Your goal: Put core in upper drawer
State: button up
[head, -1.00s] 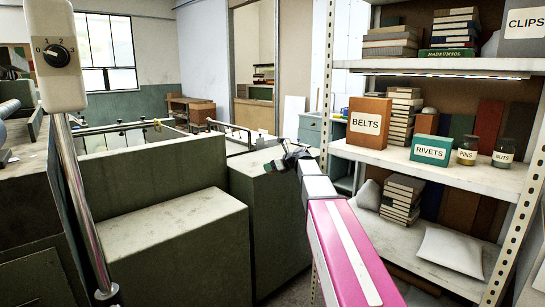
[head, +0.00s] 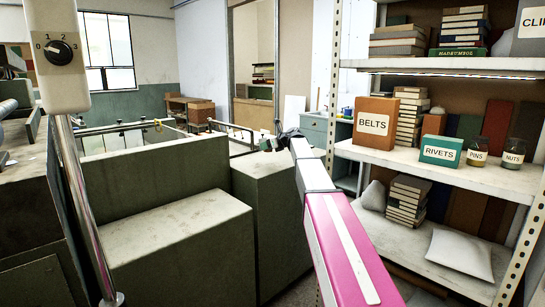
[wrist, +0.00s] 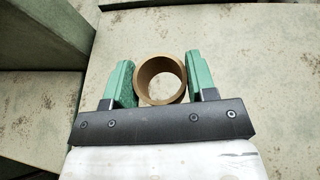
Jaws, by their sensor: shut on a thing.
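The core, a short brown hollow tube (wrist: 141,82), shows end-on in the wrist view, between the two green fingers of my gripper (wrist: 160,72). My gripper is shut on it, with a finger against each side. In the head view my gripper (head: 272,143) is small and dark, out over the far part of the grey-green machine blocks, and the core cannot be made out there. A pale blue cabinet (head: 315,134) stands beyond it, to the right. Its front is small and partly hidden, and I cannot tell its drawers apart.
Grey-green blocks (head: 165,232) fill the middle. A metal pole with a dial box (head: 57,48) stands close at left.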

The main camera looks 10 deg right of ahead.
aim_at(272, 161)
jog(key=w+d+f, duration=0.2)
jog(key=w, duration=0.1)
jog(key=shift+d+f, duration=0.15)
jog(key=shift+d, duration=0.1)
jog(key=shift+s+f, duration=0.1)
jog(key=shift+f, duration=1.9)
jog(key=o, duration=0.9)
jog(key=shift+f, duration=0.1)
